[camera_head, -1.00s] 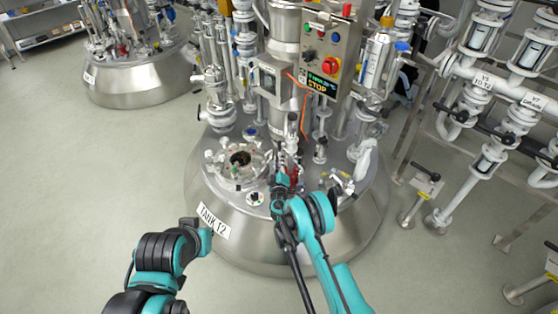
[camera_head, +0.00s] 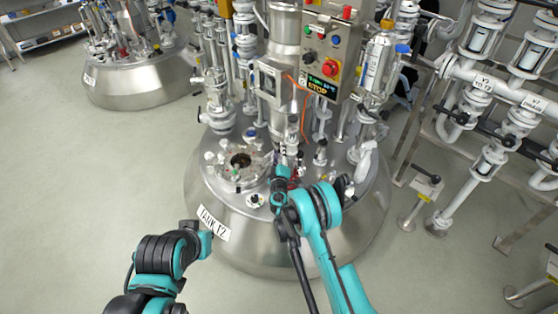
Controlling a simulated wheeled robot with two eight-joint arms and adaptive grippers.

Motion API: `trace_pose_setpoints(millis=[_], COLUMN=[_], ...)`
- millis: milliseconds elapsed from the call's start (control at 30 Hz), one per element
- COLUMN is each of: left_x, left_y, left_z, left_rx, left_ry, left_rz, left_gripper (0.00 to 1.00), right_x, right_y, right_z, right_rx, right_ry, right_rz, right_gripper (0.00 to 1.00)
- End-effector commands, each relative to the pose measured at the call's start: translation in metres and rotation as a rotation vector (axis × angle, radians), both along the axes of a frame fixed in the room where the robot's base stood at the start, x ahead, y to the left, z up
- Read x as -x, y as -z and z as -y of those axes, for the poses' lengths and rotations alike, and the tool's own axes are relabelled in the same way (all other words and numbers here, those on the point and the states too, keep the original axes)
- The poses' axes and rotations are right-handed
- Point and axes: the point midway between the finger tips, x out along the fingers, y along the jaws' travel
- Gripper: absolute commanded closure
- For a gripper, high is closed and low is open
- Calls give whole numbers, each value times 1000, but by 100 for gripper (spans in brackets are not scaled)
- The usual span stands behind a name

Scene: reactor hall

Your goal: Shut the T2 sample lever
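The steel tank labelled TANK T2 (camera_head: 225,240) stands in the middle. My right gripper (camera_head: 284,163) is over its lid, among the fittings right of the round open port (camera_head: 240,160). Its fingers are small and dark there, and I cannot tell whether they are open or touching anything. A small red part (camera_head: 297,182) shows just right of my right wrist; it may belong to the sample lever, but my arm hides most of it. My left arm is folded low at the left, and its gripper (camera_head: 192,226) is clear of the tank, its fingers not readable.
A control box (camera_head: 328,50) with a red button and a STOP display rises above the tank. Glass and steel pipes crowd the lid's back. A pipe rack (camera_head: 470,75) with valves stands at the right, another tank (camera_head: 140,80) at the back left. The left floor is free.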

Motion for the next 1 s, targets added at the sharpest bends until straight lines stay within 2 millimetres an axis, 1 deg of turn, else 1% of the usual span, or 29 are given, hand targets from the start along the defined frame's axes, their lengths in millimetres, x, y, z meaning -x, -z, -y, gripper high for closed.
trace_pose_setpoints(millis=[33,100,233,367,667,1000], left_x=[0,0,0,0,0,0], left_y=[0,0,0,0,0,-9], left_z=[0,0,0,0,0,0], left_rx=[0,0,0,0,0,0], left_ry=[0,0,0,0,0,0], left_rz=[0,0,0,0,0,0], left_gripper=[100,100,100,100,100,100], right_x=[0,0,0,0,0,14], right_y=[-11,-22,-36,-41,-42,-61], right_z=[1,1,1,1,1,0], right_rx=[1,0,0,0,1,0], right_ry=[1,1,1,1,1,1], right_rz=[0,0,0,0,0,0], right_gripper=[66,66,66,66,66,66])
